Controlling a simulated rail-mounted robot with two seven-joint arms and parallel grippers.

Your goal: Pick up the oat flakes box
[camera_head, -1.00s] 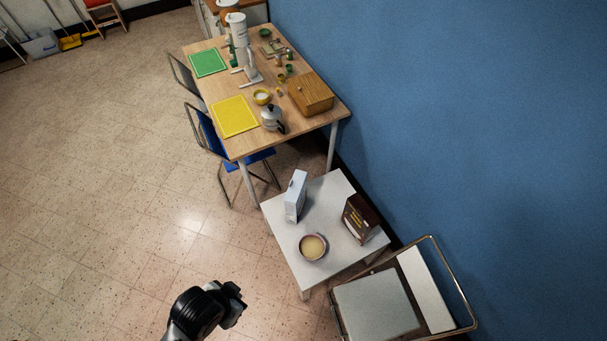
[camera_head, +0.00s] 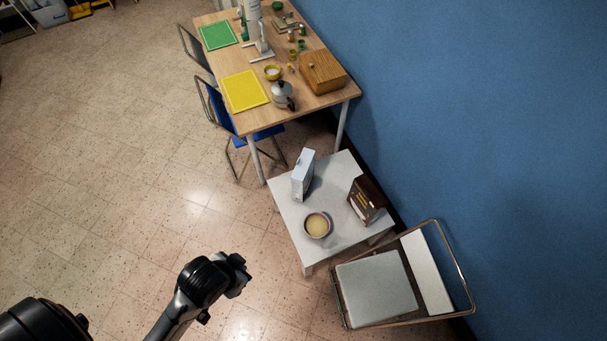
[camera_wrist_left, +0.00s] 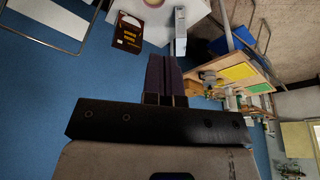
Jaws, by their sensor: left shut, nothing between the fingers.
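Two boxes stand upright on a small white table (camera_head: 283,211): a pale blue-white box (camera_head: 302,176) and a dark brown box (camera_head: 366,199) with yellowish lettering. I cannot read which one is the oat flakes box. In the left wrist view, the brown box (camera_wrist_left: 128,33) is upper left and the pale box (camera_wrist_left: 180,31) is right of it, seen upside down. My left gripper (camera_head: 243,269) is over the floor, left of the small table, apart from both boxes. Its fingers (camera_wrist_left: 163,72) are shut and empty. My right gripper is out of view.
A bowl (camera_head: 318,226) with pale contents stands near the small table's front. A grey-seated chair (camera_head: 375,288) is close at the right front. A blue wall (camera_head: 470,120) runs behind. A larger wooden table (camera_head: 295,105) stands beyond. The floor at left is clear.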

